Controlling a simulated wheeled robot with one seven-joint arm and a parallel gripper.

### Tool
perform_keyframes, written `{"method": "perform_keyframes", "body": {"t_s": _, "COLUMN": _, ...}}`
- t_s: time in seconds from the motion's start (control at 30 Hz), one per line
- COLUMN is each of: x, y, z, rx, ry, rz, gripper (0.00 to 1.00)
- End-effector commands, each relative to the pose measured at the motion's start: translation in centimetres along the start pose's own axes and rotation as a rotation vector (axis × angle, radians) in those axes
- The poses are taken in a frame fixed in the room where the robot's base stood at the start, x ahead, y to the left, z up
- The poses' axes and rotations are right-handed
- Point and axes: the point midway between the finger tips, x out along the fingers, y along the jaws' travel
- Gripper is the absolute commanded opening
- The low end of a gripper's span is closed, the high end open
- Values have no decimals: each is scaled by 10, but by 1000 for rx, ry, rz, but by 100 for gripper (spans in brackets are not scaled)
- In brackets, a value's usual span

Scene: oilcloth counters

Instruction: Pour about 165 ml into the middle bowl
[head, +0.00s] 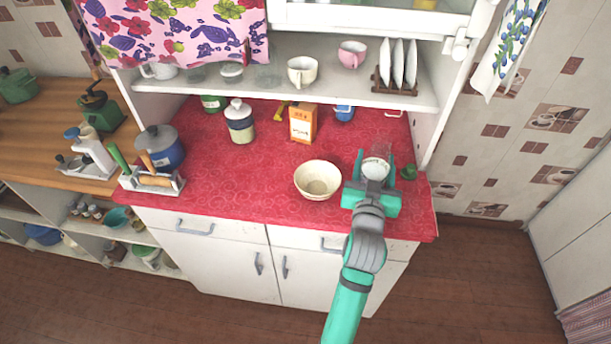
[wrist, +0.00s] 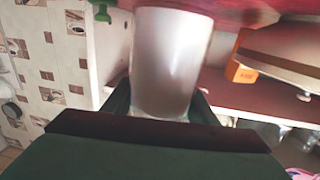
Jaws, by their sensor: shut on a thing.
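A cream bowl (head: 318,180) stands upright on the red counter, left of my gripper. It is the only bowl I see on that counter, and it looks empty inside. My gripper (head: 376,172) is shut on a glass (head: 381,150) that holds something white, at the right of the counter. In the wrist view the glass (wrist: 170,60) is a whitish, shiny cylinder between the two dark fingers (wrist: 160,108). The glass is apart from the bowl. The level of the contents and the exact tilt are hard to tell, and no stream shows.
An orange box (head: 303,123), a lidded jar (head: 240,122) and a blue pot (head: 163,147) stand on the red counter (head: 240,185). A small green item (head: 408,172) lies right of my gripper. A shelf (head: 330,92) with cups and plates hangs above.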

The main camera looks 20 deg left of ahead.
Motion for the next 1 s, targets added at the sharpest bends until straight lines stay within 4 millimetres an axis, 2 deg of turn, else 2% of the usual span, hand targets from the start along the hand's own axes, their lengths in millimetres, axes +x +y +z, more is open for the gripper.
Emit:
{"method": "perform_keyframes", "body": {"t_s": 0.2, "x": 9, "y": -8, "z": 0, "rx": -1, "ry": 3, "rz": -36, "gripper": 8}}
{"method": "perform_keyframes", "body": {"t_s": 0.63, "x": 8, "y": -7, "z": -1, "rx": -13, "ry": 4, "rz": -38, "gripper": 8}}
{"method": "perform_keyframes", "body": {"t_s": 1.0, "x": 8, "y": -6, "z": -5, "rx": -163, "ry": 8, "rz": -39, "gripper": 8}}
